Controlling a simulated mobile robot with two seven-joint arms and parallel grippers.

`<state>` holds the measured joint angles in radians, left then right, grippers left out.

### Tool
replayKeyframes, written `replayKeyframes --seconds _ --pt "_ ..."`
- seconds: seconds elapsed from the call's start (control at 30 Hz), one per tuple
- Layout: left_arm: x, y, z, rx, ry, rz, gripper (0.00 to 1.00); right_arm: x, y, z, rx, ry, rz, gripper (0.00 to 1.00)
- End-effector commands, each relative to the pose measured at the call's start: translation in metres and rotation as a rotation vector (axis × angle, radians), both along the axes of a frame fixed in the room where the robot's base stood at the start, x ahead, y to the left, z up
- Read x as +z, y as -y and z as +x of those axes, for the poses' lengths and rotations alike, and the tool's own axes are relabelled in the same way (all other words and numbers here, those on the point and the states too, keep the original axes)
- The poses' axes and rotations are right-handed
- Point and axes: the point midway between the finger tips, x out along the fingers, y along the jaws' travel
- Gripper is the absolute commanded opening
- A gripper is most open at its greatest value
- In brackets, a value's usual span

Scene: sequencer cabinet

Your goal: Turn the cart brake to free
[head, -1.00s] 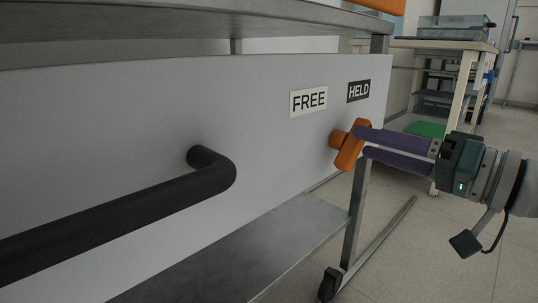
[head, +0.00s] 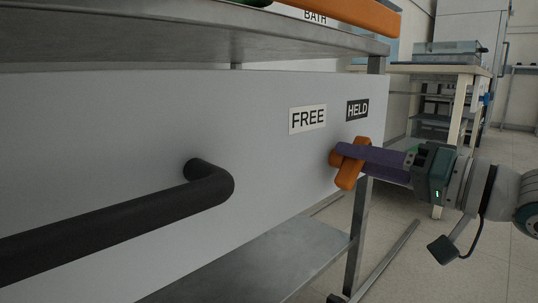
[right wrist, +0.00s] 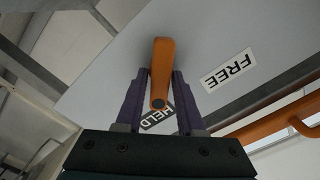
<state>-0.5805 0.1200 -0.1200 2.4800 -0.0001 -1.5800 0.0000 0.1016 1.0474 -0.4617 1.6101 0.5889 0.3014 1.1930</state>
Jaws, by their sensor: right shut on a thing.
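The orange brake handle (head: 347,178) sticks out from the grey cart panel (head: 270,165), below the signs. Its upper end leans towards the black HELD sign (head: 357,110); the white FREE sign (head: 308,118) is to the left of that. My right gripper (head: 344,155) is shut on the handle, coming from the right with purple fingers. In the right wrist view the handle (right wrist: 161,65) lies between the two fingers (right wrist: 156,88), with the HELD sign partly behind them. The fingers hide part of the handle in the head view. My left gripper is not in view.
A black push bar (head: 110,220) juts from the panel at left. The cart's metal top (head: 180,42) overhangs above, carrying an orange piece (head: 345,15). A lower shelf (head: 260,260) lies below. A bench (head: 440,70) stands behind at right; open floor lies at right.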

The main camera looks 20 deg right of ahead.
Motion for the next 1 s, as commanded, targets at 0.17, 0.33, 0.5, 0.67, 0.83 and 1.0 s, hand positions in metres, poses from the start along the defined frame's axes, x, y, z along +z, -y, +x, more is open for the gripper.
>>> replayKeyframes --seconds 0.17,0.33,0.5,0.67,0.83,1.0 --pt "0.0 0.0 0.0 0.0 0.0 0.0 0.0 0.0 0.0 0.0 0.001 0.001 0.0 0.0" --pt "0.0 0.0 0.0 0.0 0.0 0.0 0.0 0.0 0.0 0.0 0.001 0.001 0.0 0.0" --pt "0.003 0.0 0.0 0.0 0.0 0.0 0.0 0.001 0.0 0.0 0.0 0.007 -0.013 0.0" --pt "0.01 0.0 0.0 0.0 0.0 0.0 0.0 0.003 -0.001 0.0 0.0 0.027 -0.061 0.0" --pt "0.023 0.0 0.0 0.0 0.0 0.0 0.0 0.005 -0.001 0.0 -0.001 0.068 -0.16 0.0" --pt "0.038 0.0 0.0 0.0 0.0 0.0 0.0 0.006 -0.002 -0.001 -0.001 0.125 -0.299 0.0"
